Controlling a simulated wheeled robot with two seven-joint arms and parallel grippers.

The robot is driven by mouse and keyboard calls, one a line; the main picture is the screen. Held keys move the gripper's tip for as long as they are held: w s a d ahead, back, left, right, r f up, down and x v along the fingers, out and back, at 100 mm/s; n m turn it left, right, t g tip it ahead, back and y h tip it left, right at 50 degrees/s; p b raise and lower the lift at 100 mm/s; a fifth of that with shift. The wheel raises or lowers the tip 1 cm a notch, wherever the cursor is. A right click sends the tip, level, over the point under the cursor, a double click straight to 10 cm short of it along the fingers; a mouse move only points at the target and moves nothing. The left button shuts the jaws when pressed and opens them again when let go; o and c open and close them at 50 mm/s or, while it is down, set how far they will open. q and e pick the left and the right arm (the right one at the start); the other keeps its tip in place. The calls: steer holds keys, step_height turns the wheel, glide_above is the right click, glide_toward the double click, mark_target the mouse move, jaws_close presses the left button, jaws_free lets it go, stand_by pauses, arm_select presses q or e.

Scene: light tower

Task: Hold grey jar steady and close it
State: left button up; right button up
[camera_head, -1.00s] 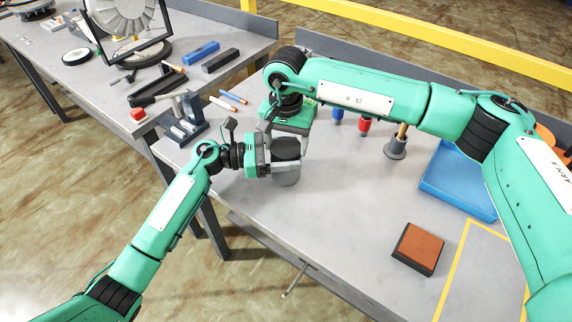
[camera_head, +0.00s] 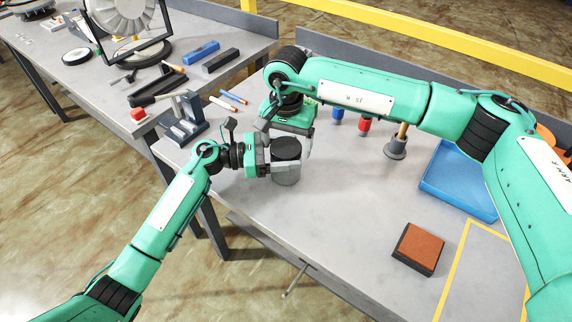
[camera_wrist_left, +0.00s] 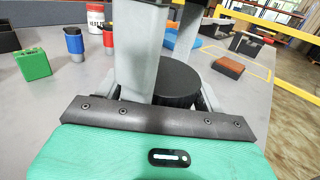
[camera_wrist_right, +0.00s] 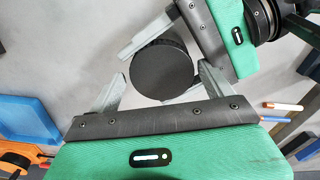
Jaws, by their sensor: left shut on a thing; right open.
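The grey jar (camera_head: 286,178) stands upright near the bench's left edge, with its round black lid (camera_head: 286,149) on top. The lid also shows in the left wrist view (camera_wrist_left: 176,84) and the right wrist view (camera_wrist_right: 161,69). My left gripper (camera_head: 280,166) comes in from the left and is shut on the jar body below the lid. My right gripper (camera_head: 287,140) is at the lid, open, with a finger on either side. In the right wrist view gaps show between its fingers and the lid. Whether the lid is fully tight cannot be seen.
Red (camera_head: 365,125) and blue (camera_head: 338,115) bottles and a grey pot (camera_head: 396,149) are behind, right. A blue tray (camera_head: 455,190) and brown-topped block (camera_head: 418,248) lie right. The bench before the jar is clear.

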arm_select(q)
steer(key=shift+d+f, duration=0.1)
steer(key=shift+d, duration=0.05)
arm_select(e)
steer(key=r, duration=0.3)
steer(key=shift+a+r, duration=0.2)
steer(key=shift+r, duration=0.2)
arm_select(q)
steer(key=shift+s, duration=0.15)
arm_select(e)
steer(key=shift+s+r, duration=0.1)
steer(key=shift+r, duration=0.3)
steer(key=shift+d, duration=0.1)
steer(key=shift+c, duration=0.2)
